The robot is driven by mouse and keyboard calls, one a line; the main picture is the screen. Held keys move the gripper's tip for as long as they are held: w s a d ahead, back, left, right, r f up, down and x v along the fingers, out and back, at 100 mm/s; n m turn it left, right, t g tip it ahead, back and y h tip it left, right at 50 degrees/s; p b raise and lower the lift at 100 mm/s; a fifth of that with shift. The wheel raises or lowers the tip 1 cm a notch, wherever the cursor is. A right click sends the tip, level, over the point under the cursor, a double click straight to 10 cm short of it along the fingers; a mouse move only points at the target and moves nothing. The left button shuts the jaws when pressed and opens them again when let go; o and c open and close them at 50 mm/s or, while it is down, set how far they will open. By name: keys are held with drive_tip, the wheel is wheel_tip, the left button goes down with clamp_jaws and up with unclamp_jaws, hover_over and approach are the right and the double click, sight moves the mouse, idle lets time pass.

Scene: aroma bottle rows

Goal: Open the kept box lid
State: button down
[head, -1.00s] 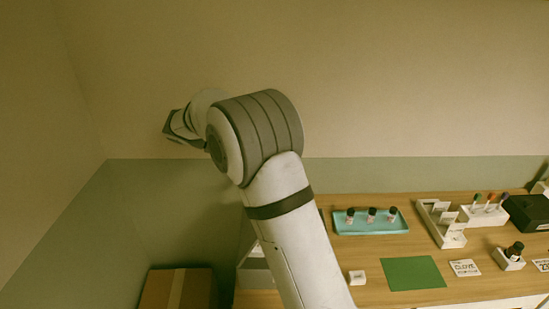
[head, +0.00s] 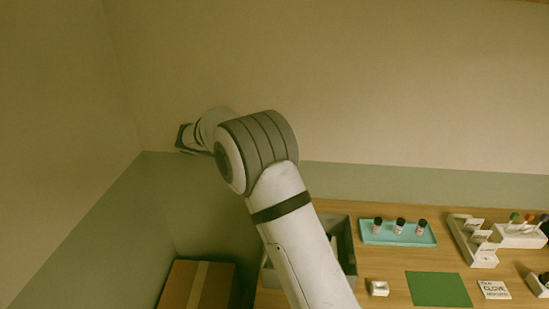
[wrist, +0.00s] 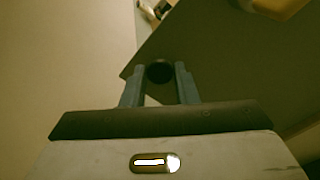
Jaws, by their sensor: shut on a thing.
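In the wrist view my gripper (wrist: 158,80) is shut on a dark round knob (wrist: 159,70). A broad dark flat panel (wrist: 220,55), apparently the lid, spreads behind the knob and fingers. In the head view my arm is raised in front of the wall, and a small dark edge of the held lid (head: 184,138) shows at its far end, well above the table. A grey box (head: 346,250) stands at the table's left end, partly hidden behind my arm. Its visible part looks open at the top; its contents cannot be made out.
A teal tray (head: 370,240) with several dark-capped bottles, a white rack (head: 484,258), a green mat (head: 438,289), a label card (head: 493,290) and a small white holder (head: 379,288) are on the wooden table. A cardboard box (head: 180,285) is low at left.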

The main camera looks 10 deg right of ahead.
drive_tip(key=shift+f, duration=0.3)
